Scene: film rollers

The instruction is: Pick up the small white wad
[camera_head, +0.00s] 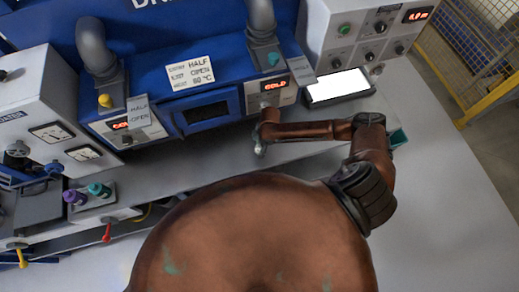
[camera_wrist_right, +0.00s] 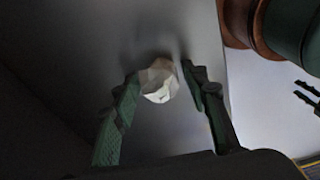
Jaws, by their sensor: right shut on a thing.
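In the right wrist view the small white wad (camera_wrist_right: 160,82) is a pale, crumpled, faceted lump between the tips of two dark green fingers. My right gripper (camera_wrist_right: 160,88) is shut on it, with the wad at the fingertips above a grey surface. My left gripper is not in the head view.
The blue machine with a dark window (camera_head: 208,113) stands just behind the gripper. A white bright panel (camera_head: 339,86) is to its right. Purple and teal knobs (camera_head: 99,189) stand on the left. Bench at right is clear.

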